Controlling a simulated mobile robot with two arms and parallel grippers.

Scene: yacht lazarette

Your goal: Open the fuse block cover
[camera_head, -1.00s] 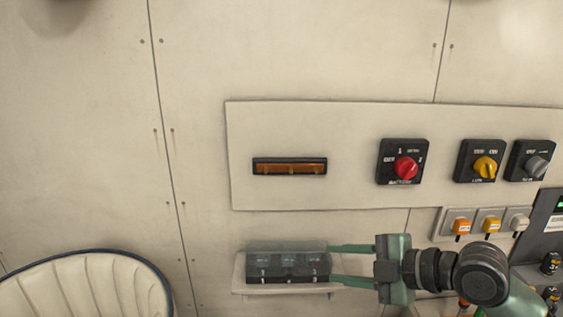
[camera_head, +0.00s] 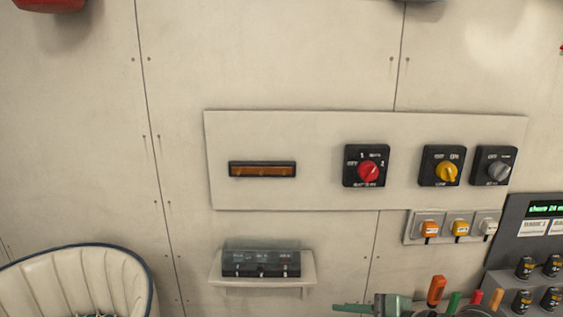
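The fuse block (camera_head: 261,266) is a dark block with a row of small white marks, on a small cream shelf (camera_head: 305,270) low on the wall. Its clear cover (camera_head: 262,244) shows as a faint see-through strip along the block's upper back edge. I cannot tell exactly how far the cover is tilted. My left gripper is not in view.
A wall panel above the shelf carries an amber strip (camera_head: 262,169) and red (camera_head: 367,167), yellow (camera_head: 444,167) and grey (camera_head: 493,167) rotary switches. A cream seat (camera_head: 85,280) is at lower left.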

